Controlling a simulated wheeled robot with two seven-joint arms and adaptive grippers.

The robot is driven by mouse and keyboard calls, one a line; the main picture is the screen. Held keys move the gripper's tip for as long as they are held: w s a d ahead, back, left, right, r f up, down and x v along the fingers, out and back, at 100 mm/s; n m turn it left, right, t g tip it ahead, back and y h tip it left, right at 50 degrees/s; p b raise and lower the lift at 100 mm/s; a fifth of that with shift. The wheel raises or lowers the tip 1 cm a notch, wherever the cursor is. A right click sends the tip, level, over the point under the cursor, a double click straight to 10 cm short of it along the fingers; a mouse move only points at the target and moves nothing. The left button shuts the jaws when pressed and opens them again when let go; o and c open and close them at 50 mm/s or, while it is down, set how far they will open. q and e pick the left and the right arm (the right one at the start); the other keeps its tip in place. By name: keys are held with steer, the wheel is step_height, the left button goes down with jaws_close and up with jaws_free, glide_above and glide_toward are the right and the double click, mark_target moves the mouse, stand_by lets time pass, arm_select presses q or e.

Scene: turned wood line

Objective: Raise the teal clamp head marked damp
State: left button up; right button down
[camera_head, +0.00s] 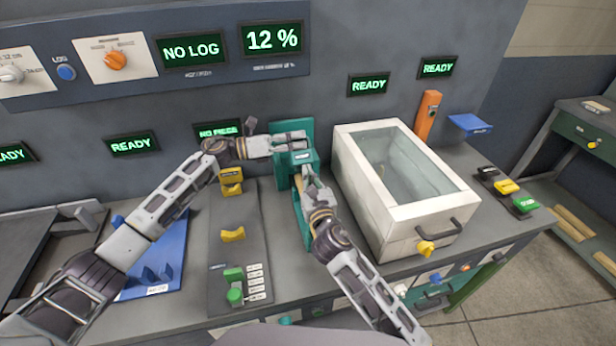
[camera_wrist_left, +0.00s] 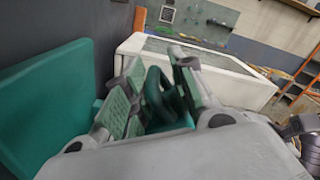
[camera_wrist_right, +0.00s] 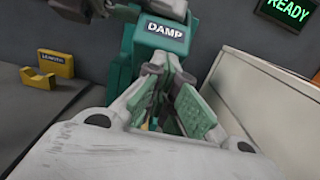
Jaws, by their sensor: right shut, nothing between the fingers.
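The teal clamp head (camera_wrist_right: 160,48), labelled DAMP, sits on a teal upright beside the white box; its label also shows in the head view (camera_head: 302,156). My left gripper (camera_head: 304,140) is at the top of the clamp. In the left wrist view its fingers stand apart, on either side of a dark teal loop-shaped handle (camera_wrist_left: 160,95); contact is unclear. My right gripper (camera_head: 307,172) is lower, just in front of the clamp head. It is shut and empty, its fingers (camera_wrist_right: 176,105) below the label. The fingers partly hide the clamp's lower part.
A white box (camera_head: 355,180) with a glass lid stands close to the right of the clamp. A grey panel with yellow rests (camera_head: 232,235) and a green knob lies to its left. A blue holder (camera_head: 160,262) is farther left. Screens line the wall behind.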

arm_select(q)
steer(key=shift+s+d+f, duration=0.15)
steer(key=shift+s+f, duration=0.2)
steer(key=shift+f, duration=0.2)
steer(key=r+v, duration=0.1)
steer(key=v, duration=1.1)
steer(key=shift+w, duration=0.35)
steer(key=shift+r, duration=0.15)
